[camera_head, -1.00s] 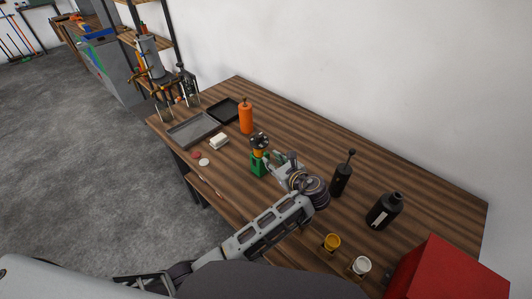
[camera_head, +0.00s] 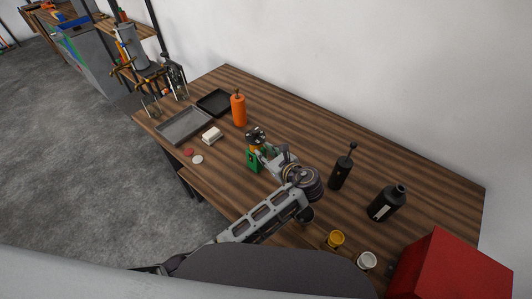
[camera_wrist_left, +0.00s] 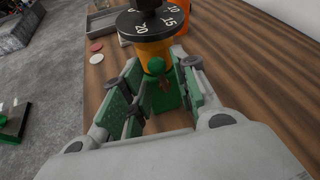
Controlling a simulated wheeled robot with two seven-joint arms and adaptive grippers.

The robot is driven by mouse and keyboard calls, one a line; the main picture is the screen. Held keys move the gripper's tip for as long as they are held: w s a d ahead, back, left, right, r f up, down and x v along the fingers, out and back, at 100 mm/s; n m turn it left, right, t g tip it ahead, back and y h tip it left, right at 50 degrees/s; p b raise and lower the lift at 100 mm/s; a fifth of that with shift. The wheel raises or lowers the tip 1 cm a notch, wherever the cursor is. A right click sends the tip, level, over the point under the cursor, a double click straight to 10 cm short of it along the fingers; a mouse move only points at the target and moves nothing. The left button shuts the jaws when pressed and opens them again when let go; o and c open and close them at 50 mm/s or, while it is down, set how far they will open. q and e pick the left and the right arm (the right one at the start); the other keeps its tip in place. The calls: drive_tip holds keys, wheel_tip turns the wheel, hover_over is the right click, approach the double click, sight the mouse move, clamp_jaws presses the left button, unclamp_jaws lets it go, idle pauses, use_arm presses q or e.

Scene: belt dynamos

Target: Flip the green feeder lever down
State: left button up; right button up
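The feeder stands upright on the wooden table, with a green base (camera_head: 253,160), an orange-yellow body (camera_wrist_left: 155,52) and a black numbered dial (camera_wrist_left: 152,20) on top. The green lever (camera_wrist_left: 156,66) shows a round knob on the near side of the body in the left wrist view. My left gripper (camera_head: 263,153) is right at the feeder. In the left wrist view its green-padded fingers (camera_wrist_left: 154,70) are apart, one on each side of the lever. I see a gap, and cannot tell whether either pad touches. My right gripper is not clearly seen.
An orange bottle (camera_head: 238,110), a white block (camera_head: 212,135), a grey tray (camera_head: 184,127) and a black tray (camera_head: 214,102) lie beyond the feeder. A black-handled tool (camera_head: 341,171), a black bottle (camera_head: 386,204), yellow and white cups and a red box (camera_head: 452,267) stand to the right.

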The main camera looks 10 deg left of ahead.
use_arm(q)
clamp_jaws()
use_arm(e)
drive_tip(key=shift+d, duration=0.35)
use_arm(q)
drive_tip(key=shift+s+a+f, duration=0.1)
drive_tip(key=n+t, duration=0.1)
drive_tip(key=s+f+n+t+b, duration=0.1)
drive_tip(key=n, duration=0.1)
drive_tip(key=a+n+t+b, duration=0.1)
drive_tip(key=n, duration=0.1)
drive_tip(key=shift+s+a+f+h, duration=0.1)
drive_tip(key=shift+s+f+h, duration=0.15)
drive_tip(key=shift+s+h, duration=0.15)
use_arm(e)
wheel_tip(320, 180, down, 2)
drive_tip(key=shift+a, duration=0.15)
use_arm(q)
drive_tip(key=shift+t, duration=0.3)
